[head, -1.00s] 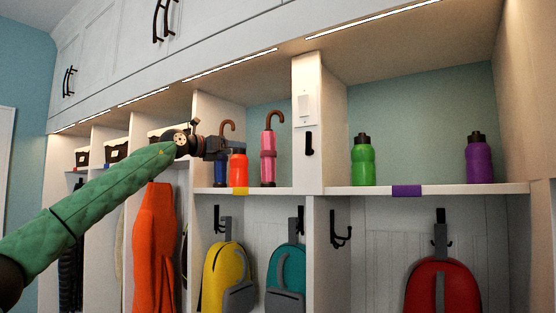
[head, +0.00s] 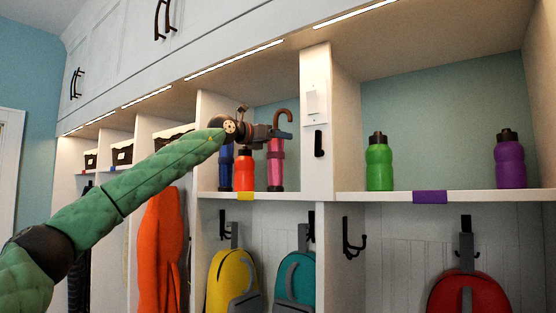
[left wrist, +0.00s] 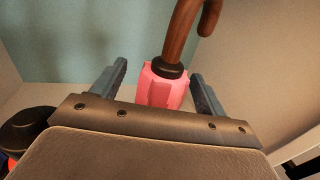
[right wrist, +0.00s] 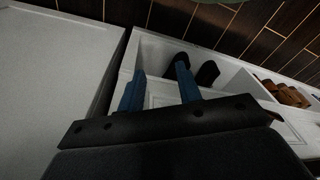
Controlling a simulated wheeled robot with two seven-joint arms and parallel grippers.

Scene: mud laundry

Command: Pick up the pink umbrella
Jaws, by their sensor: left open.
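The pink umbrella (head: 276,170) stands upright on the cubby shelf (head: 262,195), with its brown hooked handle up. My left gripper (head: 284,134) is at the upper part of the umbrella, near the base of the handle, and partly hides it. In the left wrist view, the open left fingers (left wrist: 160,80) stand one on each side of the pink umbrella (left wrist: 161,88), with gaps visible. My right gripper (right wrist: 160,85) shows only in the right wrist view; its fingers are apart with nothing between them, away from the umbrella.
An orange bottle (head: 244,171) stands left of the umbrella, with a blue item (head: 226,168) beside it. A white divider (head: 316,130) rises to the right. A green bottle (head: 379,163) and a purple bottle (head: 510,162) stand in the right cubby. Backpacks hang below.

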